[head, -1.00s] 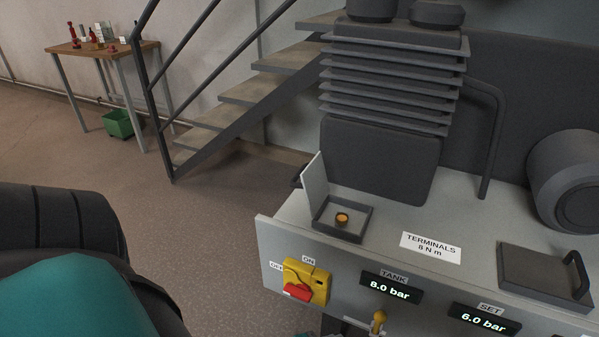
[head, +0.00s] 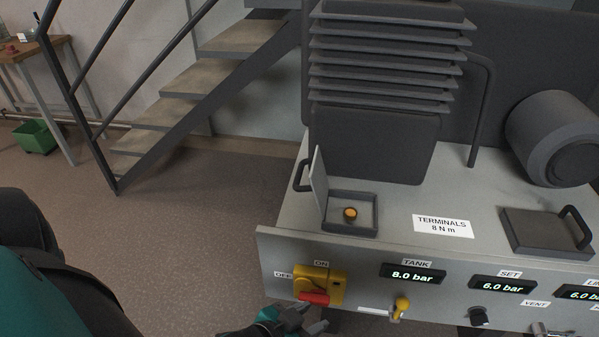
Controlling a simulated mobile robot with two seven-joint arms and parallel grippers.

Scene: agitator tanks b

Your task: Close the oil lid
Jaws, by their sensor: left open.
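An open lid (head: 318,184) stands nearly upright at the left edge of a small dark square frame (head: 347,231) on the machine's grey top. A dark handle (head: 299,176) sticks out from the lid's left side. Inside the frame is an orange round cap (head: 350,213). No oil label is readable on it. My left gripper (head: 312,324) is at the bottom edge, low in front of the machine's front panel, below the red and yellow switch. It is open, empty and well apart from the lid; part of it is cut off. My right gripper does not show.
A second, closed dark lid with a handle (head: 542,232) lies to the right, past the "TERMINALS 8 N m" label (head: 443,226). The front panel carries a red and yellow switch (head: 320,284), a yellow valve (head: 401,306) and displays. Dark cooling fins (head: 382,70) rise behind. Open floor lies left.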

